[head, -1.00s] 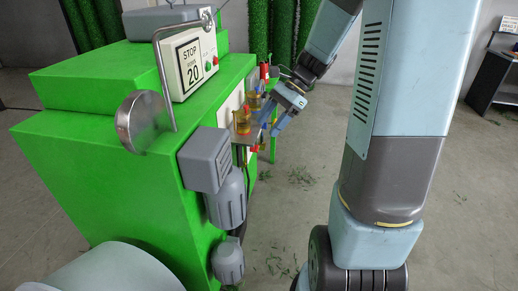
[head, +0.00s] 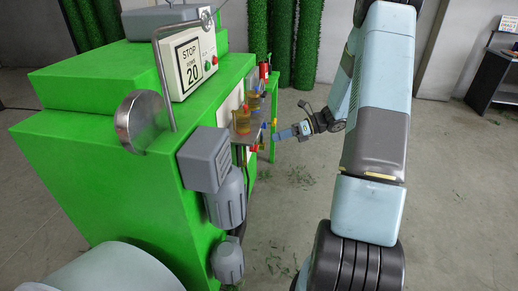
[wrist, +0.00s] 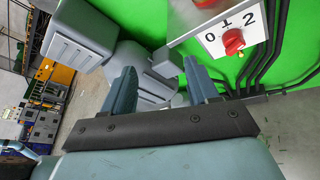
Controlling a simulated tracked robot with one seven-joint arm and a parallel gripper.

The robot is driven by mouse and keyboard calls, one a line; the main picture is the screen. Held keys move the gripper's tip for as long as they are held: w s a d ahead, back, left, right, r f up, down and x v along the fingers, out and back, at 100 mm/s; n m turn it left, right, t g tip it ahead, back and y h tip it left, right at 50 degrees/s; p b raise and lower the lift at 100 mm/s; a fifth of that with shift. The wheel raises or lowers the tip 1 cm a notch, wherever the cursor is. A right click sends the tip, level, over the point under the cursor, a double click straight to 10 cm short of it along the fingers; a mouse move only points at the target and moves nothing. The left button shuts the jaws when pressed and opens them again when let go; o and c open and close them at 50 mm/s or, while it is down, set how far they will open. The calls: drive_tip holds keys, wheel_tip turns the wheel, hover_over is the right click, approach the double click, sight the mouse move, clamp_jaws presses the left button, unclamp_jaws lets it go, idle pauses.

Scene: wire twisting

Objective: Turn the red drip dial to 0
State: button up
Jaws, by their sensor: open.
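The red dial (wrist: 233,41) shows in the wrist view at the upper right. It sits on a white plate (wrist: 212,43) marked 0, 1 and 2, fixed to the green machine. I cannot clearly tell which number its pointer faces. My gripper (wrist: 162,84) is open and empty, with its fingers apart; the dial is up and to the right of the right finger, not between the fingers. In the head view my gripper (head: 278,136) points left toward the machine's side, below the drip cups. The dial is too small to make out surely there.
The green machine (head: 95,170) fills the left, with grey motors (head: 228,200) on its side. Amber drip cups (head: 242,122) stand on a ledge beside my gripper. Black cables (wrist: 265,60) run near the dial.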

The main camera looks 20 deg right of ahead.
sight(254, 148)
drive_tip(key=w+d+f+m+t+y, duration=0.1)
drive_tip(key=w+d+f+m+t, duration=0.2)
drive_tip(key=d+f+m+t, duration=0.5)
drive_tip(key=w+a+f+g, duration=0.1)
drive_tip(key=w+a, duration=0.2)
drive_tip(key=a, duration=0.3)
drive_tip(key=w+a+f+m, duration=0.1)
drive_tip(key=w+a+f, duration=0.1)
drive_tip(key=w+a, duration=0.2)
drive_tip(key=shift+w+a+f+g, duration=0.2)
drive_tip(key=shift+a+g, duration=0.2)
drive_tip(key=shift+a, duration=0.8)
drive_tip(key=c, duration=1)
